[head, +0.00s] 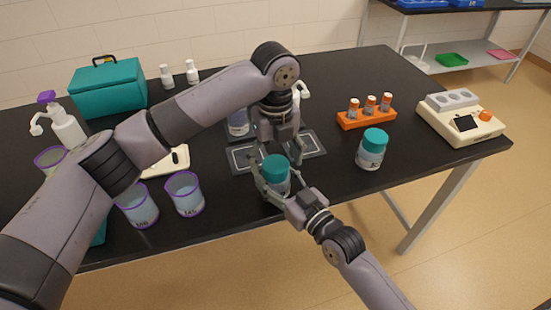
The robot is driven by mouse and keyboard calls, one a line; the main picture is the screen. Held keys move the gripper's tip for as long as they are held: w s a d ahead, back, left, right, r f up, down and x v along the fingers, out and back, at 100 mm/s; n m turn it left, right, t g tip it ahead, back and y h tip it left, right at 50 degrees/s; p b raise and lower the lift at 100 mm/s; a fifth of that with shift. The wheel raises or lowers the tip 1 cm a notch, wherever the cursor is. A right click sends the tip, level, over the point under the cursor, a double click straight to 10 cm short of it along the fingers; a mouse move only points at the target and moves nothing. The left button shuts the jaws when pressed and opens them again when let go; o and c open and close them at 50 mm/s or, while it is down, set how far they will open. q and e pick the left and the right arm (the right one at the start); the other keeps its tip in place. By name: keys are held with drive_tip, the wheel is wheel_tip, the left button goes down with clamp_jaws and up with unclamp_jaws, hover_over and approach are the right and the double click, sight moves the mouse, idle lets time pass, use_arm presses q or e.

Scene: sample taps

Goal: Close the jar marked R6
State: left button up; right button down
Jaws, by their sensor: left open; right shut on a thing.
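A clear jar (279,187) with a teal lid (275,166) stands near the front edge of the black table. My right gripper (273,190) is shut on its body from the front right. Its mark is mostly hidden by the fingers, so I cannot read R6. The lid sits on top of the jar; I cannot tell how tight it is. My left gripper (279,155) points down just above the lid, open, with its fingers spread to either side. A second jar (371,154) with a teal lid stands to the right; its mark is too small to read.
A grey mat (312,143) lies behind the held jar, with a bottle at its back. An orange rack (366,118) holds small vials. A cream device (462,125) is at right. Purple-rimmed cups (185,198), a white tray and a teal case (110,90) are at left.

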use_arm(q)
wheel_tip(320, 180, up, 4)
drive_tip(key=shift+r, duration=0.15)
drive_tip(key=shift+c, duration=0.2)
drive_tip(key=n, duration=0.4)
drive_tip(key=shift+r+n, duration=0.4)
drive_tip(key=n, duration=0.2)
drive_tip(key=r+n, duration=0.1)
drive_tip(key=n, duration=0.8)
drive_tip(key=shift+r, duration=0.4)
drive_tip(key=n, duration=0.5)
drive_tip(key=shift+r+n, duration=0.3)
drive_tip(key=shift+r, duration=0.1)
drive_tip(key=shift+f, duration=4.05)
